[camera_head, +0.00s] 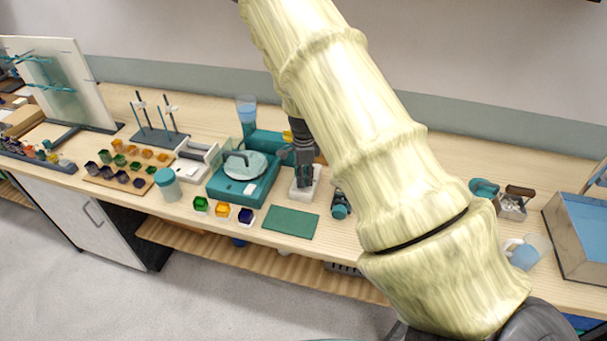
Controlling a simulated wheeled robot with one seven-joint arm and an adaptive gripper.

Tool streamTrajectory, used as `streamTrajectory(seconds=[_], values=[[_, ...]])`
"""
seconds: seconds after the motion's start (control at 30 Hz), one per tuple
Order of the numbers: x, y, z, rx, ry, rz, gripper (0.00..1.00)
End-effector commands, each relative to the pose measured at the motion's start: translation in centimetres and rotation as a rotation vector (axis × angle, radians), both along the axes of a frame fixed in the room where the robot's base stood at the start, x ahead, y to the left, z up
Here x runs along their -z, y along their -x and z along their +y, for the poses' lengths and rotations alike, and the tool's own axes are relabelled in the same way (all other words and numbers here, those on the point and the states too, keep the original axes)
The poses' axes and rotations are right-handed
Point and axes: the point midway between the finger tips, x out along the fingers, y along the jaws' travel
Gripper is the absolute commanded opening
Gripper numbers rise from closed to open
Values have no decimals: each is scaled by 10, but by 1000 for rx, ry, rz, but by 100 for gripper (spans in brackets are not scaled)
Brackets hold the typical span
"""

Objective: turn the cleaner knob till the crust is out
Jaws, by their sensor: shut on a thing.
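My gripper (304,177) points down on the bench, just right of the teal device with the round pale dish (245,166). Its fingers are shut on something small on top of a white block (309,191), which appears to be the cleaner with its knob. The knob is hidden by the fingers, so its turn angle cannot be seen. No crust can be made out at this size.
A green mat (290,222) lies in front of the white block. Small green, orange and blue cups (221,210) stand left of it. A dark teal item (340,205) stands close on the right. A clear beaker (246,108) stands behind. My arm hides the bench behind it.

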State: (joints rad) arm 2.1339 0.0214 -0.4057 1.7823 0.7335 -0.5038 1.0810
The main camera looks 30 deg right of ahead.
Motion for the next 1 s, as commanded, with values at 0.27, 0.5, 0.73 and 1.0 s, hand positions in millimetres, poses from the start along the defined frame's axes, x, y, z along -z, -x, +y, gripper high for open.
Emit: streamTrajectory(seconds=[0.27, 0.5, 0.73, 1.0], values=[[-4, -2, 0, 259, 3, -5, 13], [-4, -2, 0, 488, 3, -6, 13], [-4, -3, 0, 705, 2, -7, 13], [-4, -3, 1, 962, 1, -7, 13]])
